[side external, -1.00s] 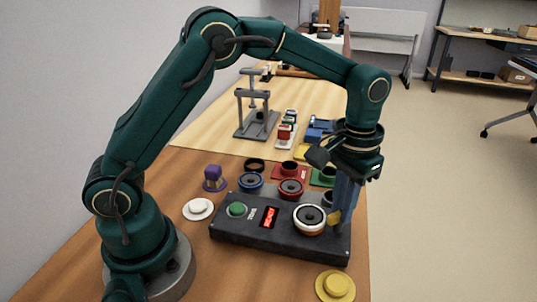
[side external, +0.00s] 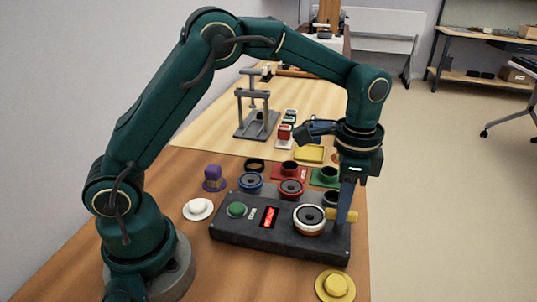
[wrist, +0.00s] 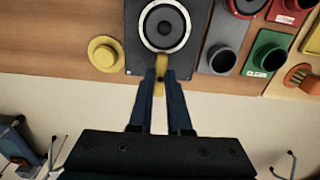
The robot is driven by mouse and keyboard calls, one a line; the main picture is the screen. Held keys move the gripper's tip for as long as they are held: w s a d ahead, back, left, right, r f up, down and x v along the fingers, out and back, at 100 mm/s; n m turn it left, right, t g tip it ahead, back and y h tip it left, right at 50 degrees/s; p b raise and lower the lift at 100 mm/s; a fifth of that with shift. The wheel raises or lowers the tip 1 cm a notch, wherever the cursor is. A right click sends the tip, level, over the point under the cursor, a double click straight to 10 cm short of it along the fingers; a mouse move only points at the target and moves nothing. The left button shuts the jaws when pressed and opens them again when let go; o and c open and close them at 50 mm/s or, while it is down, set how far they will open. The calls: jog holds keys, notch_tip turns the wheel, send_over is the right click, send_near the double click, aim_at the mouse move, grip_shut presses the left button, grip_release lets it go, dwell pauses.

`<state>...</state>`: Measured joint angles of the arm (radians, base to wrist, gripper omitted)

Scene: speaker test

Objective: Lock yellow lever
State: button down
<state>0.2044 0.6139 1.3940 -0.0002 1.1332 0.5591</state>
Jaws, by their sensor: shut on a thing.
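The yellow lever (side external: 341,215) is at the right end of the dark test box (side external: 235,249), beside the white-ringed speaker (side external: 309,219). My gripper (side external: 343,220) points down at the lever, with its blue fingers shut on it. In the wrist view the lever (wrist: 161,66) shows between the fingertips of my gripper (wrist: 160,76), just below the speaker (wrist: 166,25). Part of the lever is hidden by the fingers. The box also carries a green button (side external: 237,209) and a red lit display (side external: 269,217).
A yellow round piece (side external: 336,286) lies near the table's front right edge. A white round piece (side external: 198,208) and a purple piece (side external: 213,177) are left of the box. A blue-ringed speaker (side external: 251,181) and a red-ringed speaker (side external: 291,187) stand behind it. A grey press (side external: 257,112) stands farther back.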

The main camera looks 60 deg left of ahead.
jog(key=shift+r, duration=0.1)
dwell(0.3)
jog(key=c, duration=0.9)
grip_release()
jog(key=shift+o, duration=0.2)
jog(key=shift+r, duration=2.55)
jog(key=shift+a, duration=0.1)
